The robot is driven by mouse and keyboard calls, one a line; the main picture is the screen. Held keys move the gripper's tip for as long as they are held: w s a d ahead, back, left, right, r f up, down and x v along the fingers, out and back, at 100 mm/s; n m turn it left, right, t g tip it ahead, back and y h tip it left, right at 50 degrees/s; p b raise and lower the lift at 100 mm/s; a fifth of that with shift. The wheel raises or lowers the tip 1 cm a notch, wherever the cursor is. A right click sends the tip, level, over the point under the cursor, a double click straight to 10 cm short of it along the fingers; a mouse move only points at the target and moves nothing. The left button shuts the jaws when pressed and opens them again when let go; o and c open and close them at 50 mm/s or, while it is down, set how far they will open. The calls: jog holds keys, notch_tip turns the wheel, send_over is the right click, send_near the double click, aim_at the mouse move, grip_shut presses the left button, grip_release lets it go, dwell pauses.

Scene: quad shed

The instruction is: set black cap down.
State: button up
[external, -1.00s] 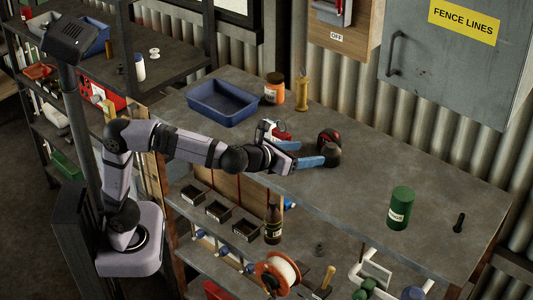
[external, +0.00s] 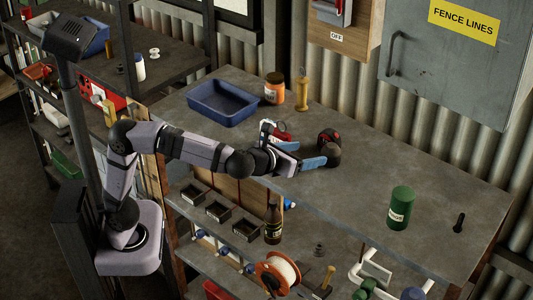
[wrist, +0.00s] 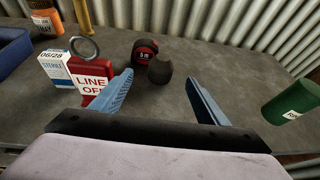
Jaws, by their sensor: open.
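The black cap (external: 333,154) is a dark, rounded piece on the bench top. In the wrist view the black cap (wrist: 160,70) appears just ahead of my fingertips, between their lines and nearer the left finger, right by a red-and-black tape measure (wrist: 145,50). I cannot tell if cap and tape measure touch. My gripper (wrist: 160,82) is open, with blue fingers spread and nothing held between them. In the external view my gripper (external: 312,155) is low over the bench, close to the cap, and one finger partly overlaps it.
A white-and-blue box (wrist: 65,70) and red tag (wrist: 92,82) with a metal ring stand left of my fingers. A green can (external: 400,208) and dark bolt-like piece (external: 459,222) are to the right. A blue tray (external: 222,120) and orange jar (external: 274,95) are further back. Bench between cap and can is clear.

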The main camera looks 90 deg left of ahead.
aim_at(328, 153)
jog(key=w+n+y+p, duration=0.1)
jog(key=w+f+g+y+p, duration=0.1)
jog(key=w, duration=0.1)
jog(key=shift+w+f+n+g, duration=0.15)
jog(key=shift+n+g, duration=0.15)
jog(key=shift+n, duration=0.1)
jog(key=shift+w+f+n+g+y+p, duration=0.4)
jog(key=shift+f+n+y, duration=0.1)
jog(key=shift+r+p+x, duration=0.2)
jog(key=shift+p+x, duration=1.85)
jog(key=shift+x, duration=1.15)
jog(key=shift+w+a+f, duration=0.25)
jog(key=shift+w+a, duration=0.05)
jog(key=shift+a, duration=0.05)
jog(key=c, duration=1.2)
notch_tip(328, 153, up, 10)
jog(key=shift+r+b, duration=0.1)
jog(key=shift+b, duration=0.75)
